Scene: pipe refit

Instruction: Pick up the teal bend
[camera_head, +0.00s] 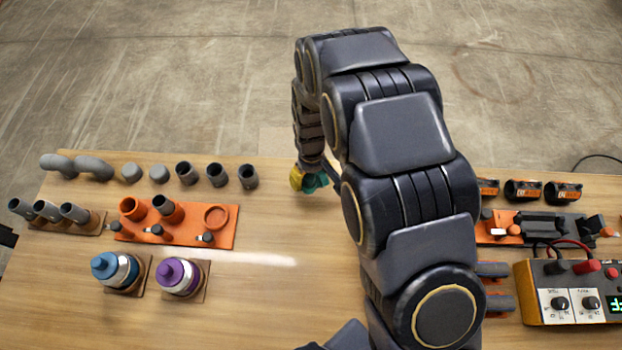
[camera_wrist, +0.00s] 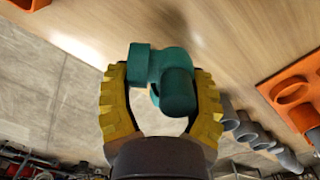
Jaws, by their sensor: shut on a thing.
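The teal bend (camera_wrist: 177,92) is a short curved pipe piece held between the yellow fingers of my gripper (camera_wrist: 162,98) in the wrist view. Both fingers close around it from either side. In the head view the teal bend (camera_head: 316,181) shows beside the yellow fingertips of my gripper (camera_head: 298,178), near the far edge of the wooden table (camera_head: 275,300). My arm hides part of the table there. I cannot tell whether the bend touches the table.
Several grey pipe pieces (camera_head: 186,172) line the far left edge. An orange fixture plate (camera_head: 222,238) holds dark pipes. Blue (camera_head: 113,268) and purple (camera_head: 180,275) bottles stand at front left. A yellow-edged meter (camera_head: 570,290) sits at right.

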